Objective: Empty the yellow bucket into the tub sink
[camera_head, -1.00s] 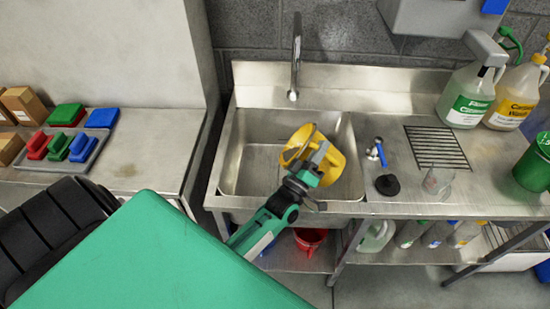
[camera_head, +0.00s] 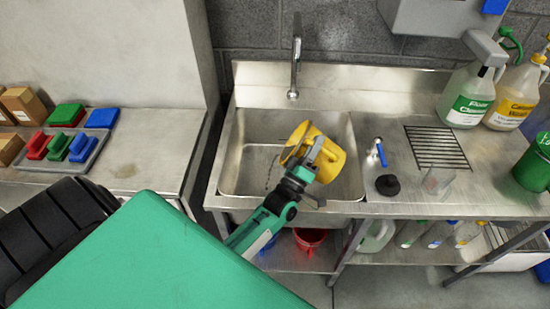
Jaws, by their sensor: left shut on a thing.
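The yellow bucket (camera_head: 331,160) is over the tub sink, tilted on its side with its open rim toward the upper left. Thin dark streaks show just left of its rim, over the basin. The steel tub sink (camera_head: 240,170) has a tall faucet (camera_head: 295,60) at its back edge. My left gripper (camera_head: 314,160) is shut on the yellow bucket, at its near side, and covers part of it. What is inside the bucket is hidden. My right gripper does not show.
A blue-handled tool (camera_head: 380,152) and a black plug (camera_head: 387,185) lie right of the basin, near a clear cup (camera_head: 437,181) and a drain grate (camera_head: 437,147). Large bottles (camera_head: 467,97) stand at the back right. A red bucket (camera_head: 309,240) sits on the lower shelf.

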